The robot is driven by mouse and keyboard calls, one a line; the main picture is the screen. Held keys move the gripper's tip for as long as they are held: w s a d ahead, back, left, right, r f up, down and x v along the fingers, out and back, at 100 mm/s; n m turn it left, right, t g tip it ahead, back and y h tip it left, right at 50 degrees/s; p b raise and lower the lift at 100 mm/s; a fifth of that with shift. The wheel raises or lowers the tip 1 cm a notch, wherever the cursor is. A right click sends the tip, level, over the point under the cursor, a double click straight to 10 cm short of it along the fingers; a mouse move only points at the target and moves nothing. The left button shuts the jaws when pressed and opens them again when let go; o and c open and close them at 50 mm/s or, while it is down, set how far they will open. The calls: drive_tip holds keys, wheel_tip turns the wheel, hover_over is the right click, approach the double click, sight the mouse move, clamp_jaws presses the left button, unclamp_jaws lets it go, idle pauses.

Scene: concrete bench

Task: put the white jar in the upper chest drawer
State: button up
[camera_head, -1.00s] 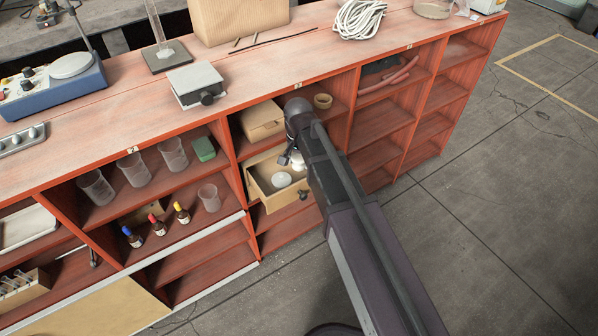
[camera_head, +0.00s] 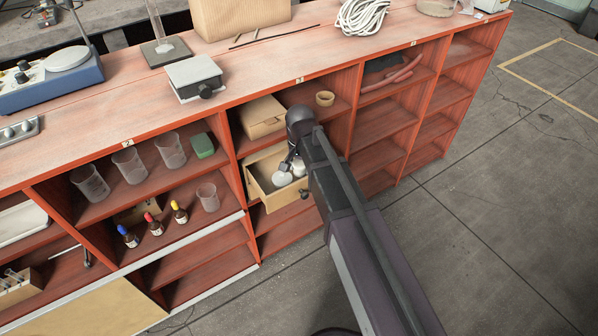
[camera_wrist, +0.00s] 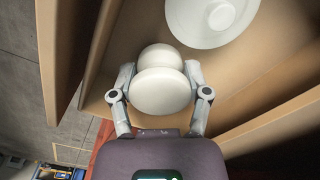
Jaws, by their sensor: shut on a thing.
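The white jar (camera_wrist: 160,88), with a rounded top, is between the two fingers of my gripper (camera_wrist: 161,80) in the wrist view. My gripper is shut on it. In the head view my gripper (camera_head: 290,162) reaches into the open chest drawer (camera_head: 262,192), and the jar (camera_head: 299,169) shows partly beside it. The jar is inside the drawer outline; I cannot tell whether it touches the drawer floor. A white round lidded dish (camera_wrist: 212,18) lies in the same drawer, apart from the jar in the wrist view.
Beakers (camera_head: 130,166), a green block (camera_head: 202,145) and small bottles (camera_head: 153,224) stand in the bay to the left. Drawer walls closely surround my gripper.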

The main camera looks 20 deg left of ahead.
drive_tip(key=shift+w+a+f, duration=0.1)
drive_tip(key=shift+w+f, duration=0.05)
drive_tip(key=shift+f, duration=0.15)
drive_tip(key=shift+f, duration=0.2)
drive_tip(key=o, duration=1.2)
drive_tip(key=shift+r, duration=0.2)
wheel_tip(320, 180, up, 12)
drive_tip(key=p, duration=1.2)
idle(0.5)
drive_tip(key=shift+n, duration=0.6)
drive_tip(key=s+d, duration=0.2)
drive_tip(key=d, duration=1)
drive_tip(key=s+d, duration=0.2)
drive_tip(key=d, duration=1)
drive_tip(key=s+d, duration=0.2)
drive_tip(key=d, duration=1)
drive_tip(key=shift+s+d, duration=0.1)
drive_tip(key=shift+d, duration=0.15)
